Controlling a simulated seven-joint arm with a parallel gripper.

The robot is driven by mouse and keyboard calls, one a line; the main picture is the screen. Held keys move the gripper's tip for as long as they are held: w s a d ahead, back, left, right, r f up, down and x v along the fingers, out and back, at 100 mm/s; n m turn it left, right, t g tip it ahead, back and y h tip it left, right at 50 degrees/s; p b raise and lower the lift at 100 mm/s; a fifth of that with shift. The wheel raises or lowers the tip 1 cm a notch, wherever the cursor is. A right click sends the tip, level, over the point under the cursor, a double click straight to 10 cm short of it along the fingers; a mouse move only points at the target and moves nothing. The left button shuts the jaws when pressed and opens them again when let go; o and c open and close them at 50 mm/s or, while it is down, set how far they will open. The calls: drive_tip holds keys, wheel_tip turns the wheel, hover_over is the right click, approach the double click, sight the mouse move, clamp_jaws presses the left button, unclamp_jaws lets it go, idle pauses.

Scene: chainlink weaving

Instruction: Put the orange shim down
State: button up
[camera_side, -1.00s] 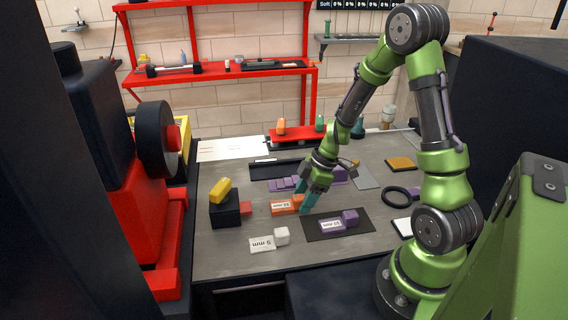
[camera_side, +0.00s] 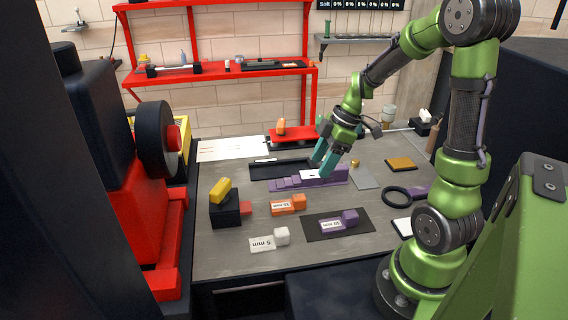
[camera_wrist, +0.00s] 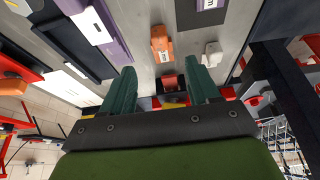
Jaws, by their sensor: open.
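The orange shim (camera_side: 288,205) lies flat on the grey worktop, with a white label on its face and a raised block at its right end. The orange shim also shows in the wrist view (camera_wrist: 161,44), beyond my fingertips and apart from them. My gripper (camera_side: 322,165) is open and empty, raised above the purple stepped block (camera_side: 290,184), behind and to the right of the shim. In the wrist view my gripper's two teal fingers (camera_wrist: 163,82) stand wide apart with nothing between them.
A purple shim (camera_side: 338,224) lies on a dark mat (camera_side: 309,235). A white 5 mm shim (camera_side: 264,243) lies in front. A black block with a yellow piece (camera_side: 220,190) stands at left. A black tray (camera_side: 267,170) lies behind. A black ring (camera_side: 396,197) is at right.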

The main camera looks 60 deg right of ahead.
drive_tip(key=s+a+r+m+t, duration=0.2)
drive_tip(key=s+a+r+m, duration=0.1)
drive_tip(key=a+r+m, duration=0.3)
drive_tip(key=s+a+r+m+t+h, duration=0.1)
drive_tip(key=s+a+r+m+t, duration=0.1)
drive_tip(key=a+r+m, duration=0.4)
drive_tip(key=s+a, duration=0.1)
drive_tip(key=a, duration=0.4)
drive_tip(key=shift+s+r+m, duration=0.2)
drive_tip(key=shift+m, duration=0.2)
